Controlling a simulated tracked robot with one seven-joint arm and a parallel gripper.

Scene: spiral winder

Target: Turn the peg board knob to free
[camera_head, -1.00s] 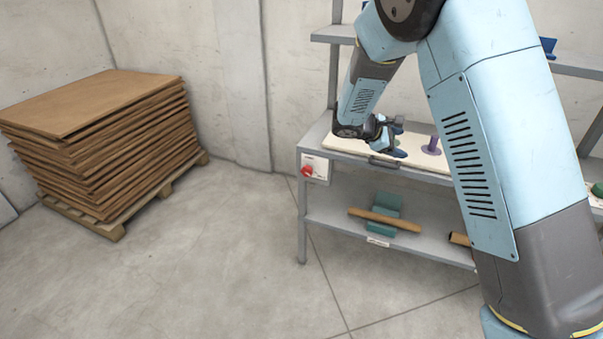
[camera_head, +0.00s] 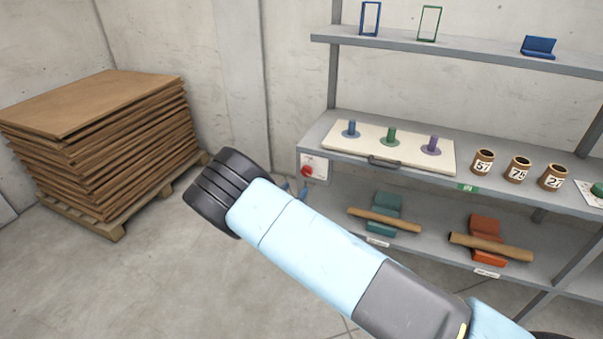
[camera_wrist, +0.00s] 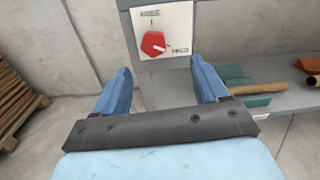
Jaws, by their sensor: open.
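The red knob (camera_head: 307,171) sits on a white plate at the left front of the shelf unit, below the peg board. In the wrist view the knob (camera_wrist: 153,43) shows a white mark toward its lower right, on the side of the lower-right label. The small lettering is too blurred to read surely. The peg board (camera_head: 437,165) is cream, with blue, green and purple pegs. My gripper (camera_wrist: 160,70) is open and empty, its two blue fingers below and either side of the knob, apart from it. In the head view my arm hides most of it; only blue fingertips (camera_head: 293,189) show.
Three numbered tubes (camera_head: 518,169) stand right of the board. Rolls on teal (camera_head: 387,205) and orange (camera_head: 485,228) cradles lie on the lower shelf. A grey handle (camera_head: 385,164) is at the board's front edge. Stacked brown sheets (camera_head: 100,140) stand left; floor between is clear.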

